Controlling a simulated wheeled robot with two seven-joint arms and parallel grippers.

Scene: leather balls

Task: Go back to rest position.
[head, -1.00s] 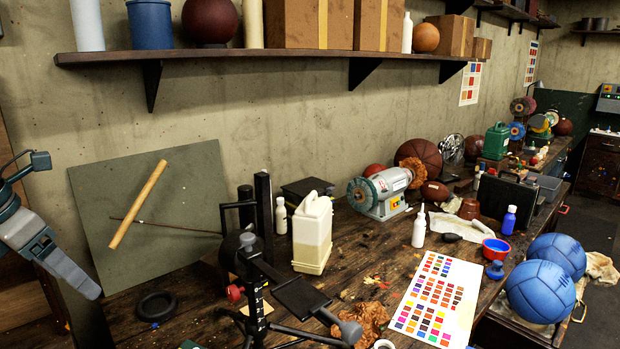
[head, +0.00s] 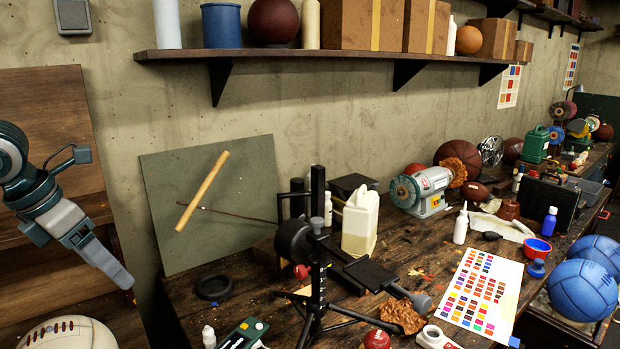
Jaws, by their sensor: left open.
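My left gripper (head: 104,259) hangs at the left of the head view, pointing down and to the right. It is open, and I see nothing between its fingers. It is in front of a brown wooden panel, to the left of the workbench (head: 190,307) and apart from the things on it. One finger shows clearly; the other is mostly hidden. My right gripper is not in view.
A pale ball (head: 68,334) is below my left gripper. A green board (head: 215,225) leans on the wall, and a black stand (head: 318,270) rises from the bench. A bottle, a jug (head: 360,222), a grinder (head: 425,190) and blue balls (head: 580,290) lie further right.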

